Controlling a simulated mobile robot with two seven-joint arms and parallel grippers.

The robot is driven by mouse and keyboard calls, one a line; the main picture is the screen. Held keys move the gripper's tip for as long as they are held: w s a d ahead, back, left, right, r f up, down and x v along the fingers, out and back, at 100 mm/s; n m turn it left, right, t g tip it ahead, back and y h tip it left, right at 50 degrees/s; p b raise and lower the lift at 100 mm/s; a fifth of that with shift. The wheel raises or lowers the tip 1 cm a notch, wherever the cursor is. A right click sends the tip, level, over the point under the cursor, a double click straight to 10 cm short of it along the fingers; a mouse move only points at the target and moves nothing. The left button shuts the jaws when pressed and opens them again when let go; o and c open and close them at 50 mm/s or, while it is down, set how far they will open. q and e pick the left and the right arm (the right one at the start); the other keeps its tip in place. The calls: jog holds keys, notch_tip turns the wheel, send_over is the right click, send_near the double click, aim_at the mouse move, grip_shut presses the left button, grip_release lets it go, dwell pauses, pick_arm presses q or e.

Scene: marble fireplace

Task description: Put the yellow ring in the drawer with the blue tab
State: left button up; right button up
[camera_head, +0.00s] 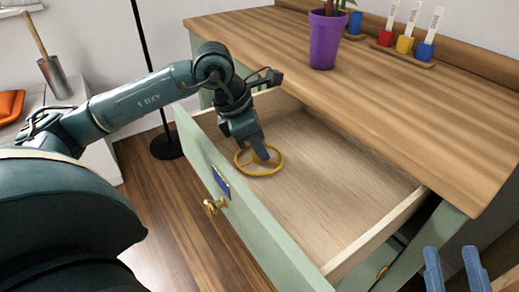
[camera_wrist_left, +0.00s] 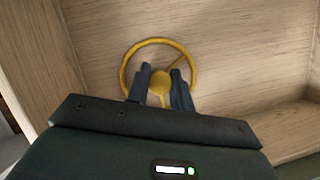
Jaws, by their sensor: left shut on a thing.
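The yellow ring (camera_head: 279,163) has spokes and a round hub like a small wheel. It is inside the open drawer (camera_head: 330,190), low over the wooden floor; I cannot tell if it touches. The drawer's green front carries a blue tab (camera_head: 221,182) and a brass knob (camera_head: 215,206). My left gripper (camera_head: 262,156) reaches down into the drawer, shut on the ring's hub. In the left wrist view the fingers (camera_wrist_left: 162,84) sit either side of the hub, with the ring (camera_wrist_left: 123,72) around them. My right gripper (camera_head: 455,271) is at the bottom right, fingers apart and empty.
The wooden desktop (camera_head: 410,110) is above and behind the drawer. A purple pot (camera_head: 324,40) and a rack of coloured pots (camera_head: 404,50) stand on it. A black lamp stand (camera_head: 166,146) is at left. Most of the drawer floor is bare.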

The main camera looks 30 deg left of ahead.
aim_at(252, 162)
pick_arm(q)
jog(key=shift+f, duration=0.3)
jog(key=o, duration=0.9)
jog(key=shift+r, duration=0.1)
jog(key=shift+o, duration=0.2)
pick_arm(e)
jog(key=shift+r, duration=0.2)
pick_arm(q)
jog(key=shift+r, duration=0.2)
jog(key=p+v, duration=0.2)
jog(key=v, duration=0.2)
jog(key=shift+r, duration=0.2)
jog(key=p+v, duration=0.2)
jog(key=v, duration=0.5)
jog(key=shift+r, duration=0.2)
pick_arm(e)
jog(key=shift+s+d+f+g+h, duration=0.1)
jog(key=shift+s+f+g+h, duration=0.1)
jog(key=shift+f+h, duration=0.15)
jog(key=shift+s+d+f+g+h, duration=0.1)
jog(key=shift+f+g+h, duration=0.1)
jog(key=shift+f+h, duration=0.1)
